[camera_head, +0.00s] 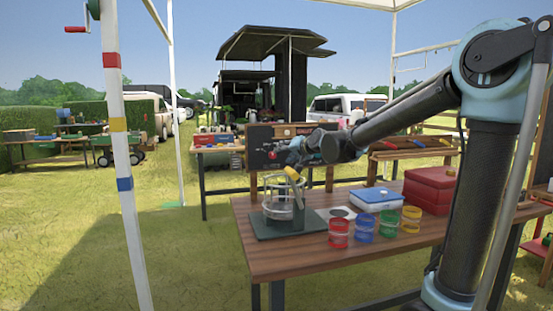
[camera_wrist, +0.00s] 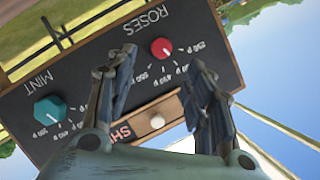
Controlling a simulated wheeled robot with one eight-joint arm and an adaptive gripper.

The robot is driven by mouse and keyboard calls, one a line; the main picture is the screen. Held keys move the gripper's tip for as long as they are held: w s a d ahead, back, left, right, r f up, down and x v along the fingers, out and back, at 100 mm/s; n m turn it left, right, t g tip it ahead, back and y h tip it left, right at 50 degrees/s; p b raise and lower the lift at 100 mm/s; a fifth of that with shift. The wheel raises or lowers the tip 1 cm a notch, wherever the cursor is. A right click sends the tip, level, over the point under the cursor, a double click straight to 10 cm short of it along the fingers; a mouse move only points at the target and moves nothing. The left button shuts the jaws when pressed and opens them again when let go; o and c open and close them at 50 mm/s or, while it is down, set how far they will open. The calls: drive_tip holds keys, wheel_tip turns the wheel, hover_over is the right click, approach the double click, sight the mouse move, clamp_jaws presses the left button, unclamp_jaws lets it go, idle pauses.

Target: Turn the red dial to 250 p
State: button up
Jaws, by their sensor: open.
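In the wrist view the red dial (camera_wrist: 161,49) sits on a dark board under the upside-down word ROSES, with several white price marks around it. A mark that looks like 250 p lies to its right; the dial's pointer is too small to read. My gripper (camera_wrist: 160,60) is open, its two fingers spread on either side of the dial in the picture, with nothing between them. I cannot tell how far the fingertips are from the dial. In the head view my gripper (camera_head: 291,154) is in front of the dark board (camera_head: 260,138) and hides part of it.
A teal dial (camera_wrist: 50,109) marked MINT and a pale knob (camera_wrist: 157,121) also show in the wrist view. In the head view a wooden table (camera_head: 330,258) holds a wire-frame stand (camera_head: 283,200), coloured cups (camera_head: 363,228), a blue-lidded box (camera_head: 376,198) and red boxes (camera_head: 430,190).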

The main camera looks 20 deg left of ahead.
sight(274, 155)
drive_tip(key=x, duration=0.9)
drive_tip(key=shift+c, duration=0.3)
